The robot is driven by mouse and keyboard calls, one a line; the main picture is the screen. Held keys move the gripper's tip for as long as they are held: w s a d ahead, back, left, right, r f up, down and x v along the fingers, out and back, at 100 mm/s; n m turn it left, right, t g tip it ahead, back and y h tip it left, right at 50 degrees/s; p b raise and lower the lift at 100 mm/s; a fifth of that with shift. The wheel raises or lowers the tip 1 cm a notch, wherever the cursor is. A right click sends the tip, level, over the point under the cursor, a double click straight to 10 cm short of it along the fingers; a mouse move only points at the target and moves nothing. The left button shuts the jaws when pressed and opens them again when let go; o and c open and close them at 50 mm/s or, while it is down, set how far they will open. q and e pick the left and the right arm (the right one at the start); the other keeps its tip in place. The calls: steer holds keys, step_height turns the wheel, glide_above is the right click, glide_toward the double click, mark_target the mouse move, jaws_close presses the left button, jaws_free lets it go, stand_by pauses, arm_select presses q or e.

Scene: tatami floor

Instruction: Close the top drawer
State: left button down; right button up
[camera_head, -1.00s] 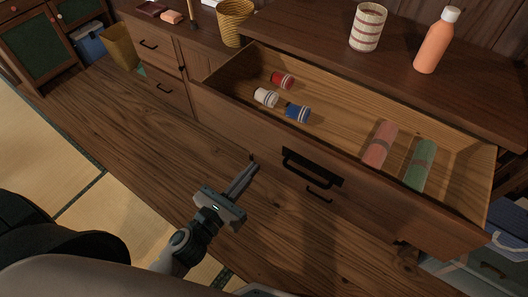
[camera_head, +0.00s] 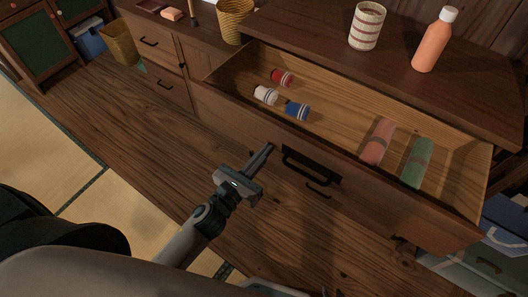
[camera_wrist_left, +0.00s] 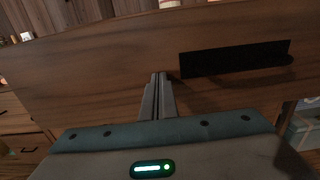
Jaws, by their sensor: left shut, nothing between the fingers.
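The top drawer (camera_head: 232,110) of the wooden dresser is pulled out, and its inside shows in the head view. Its front carries a black handle (camera_head: 311,165). In the left wrist view the drawer front (camera_wrist_left: 100,65) fills the middle, with the black handle (camera_wrist_left: 235,58) to the right. My left gripper (camera_head: 268,149) is shut and empty. Its fingertips are at the drawer front, just left of the handle; whether they touch it I cannot tell. They also show in the left wrist view (camera_wrist_left: 158,77). My right gripper is not in view.
In the drawer lie red (camera_head: 282,77), white (camera_head: 266,95) and blue (camera_head: 297,111) rolls, plus a pink (camera_head: 378,142) and a green (camera_head: 416,162) bundle. A striped cup (camera_head: 367,26) and an orange bottle (camera_head: 435,40) stand on the dresser top.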

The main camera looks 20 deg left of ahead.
arm_select(q)
steer(key=shift+w, duration=0.1)
